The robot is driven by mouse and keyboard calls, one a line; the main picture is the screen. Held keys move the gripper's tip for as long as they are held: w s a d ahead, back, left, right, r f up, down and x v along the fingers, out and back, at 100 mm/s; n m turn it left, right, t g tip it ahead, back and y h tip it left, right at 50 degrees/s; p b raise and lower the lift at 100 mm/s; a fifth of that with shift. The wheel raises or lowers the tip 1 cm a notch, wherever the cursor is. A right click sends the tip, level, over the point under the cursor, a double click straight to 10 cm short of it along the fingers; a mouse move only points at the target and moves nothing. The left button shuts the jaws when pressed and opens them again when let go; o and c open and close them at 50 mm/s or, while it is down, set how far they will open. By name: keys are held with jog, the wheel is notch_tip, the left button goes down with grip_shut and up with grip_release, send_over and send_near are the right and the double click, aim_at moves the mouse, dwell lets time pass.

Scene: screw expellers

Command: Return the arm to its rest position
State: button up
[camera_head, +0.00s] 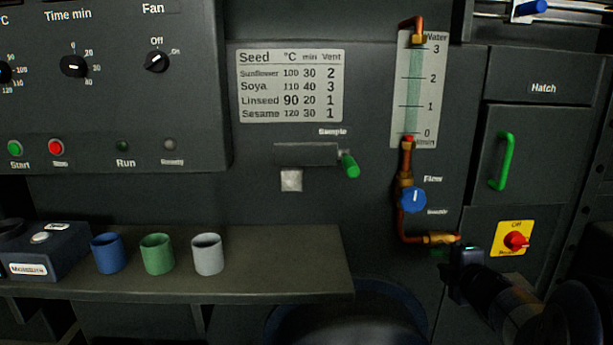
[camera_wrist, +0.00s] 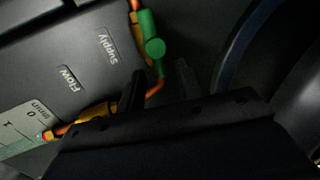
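My arm reaches in from the lower right of the head view.
The blue flow knob (camera_head: 412,198) and the water gauge (camera_head: 414,92) are above my gripper. A red switch (camera_head: 516,241) and the green hatch handle (camera_head: 502,160) are to the right. Three cups stand on the shelf (camera_head: 300,262) at left. A blue-rimmed round container (camera_head: 385,288) is below.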

aim_at(439, 251)
jog(key=x, duration=0.5)
jog(key=shift+r, duration=0.15)
jog(key=shift+s+d+r+m+p, duration=0.15)
jog(key=shift+r+m+p, duration=0.15)
jog(key=shift+m+p, duration=0.5)
jog(key=shift+m+y+p, duration=0.5)
jog(key=shift+m+y, duration=0.1)
jog(key=shift+m, duration=0.1)
jog(key=shift+f, duration=0.1)
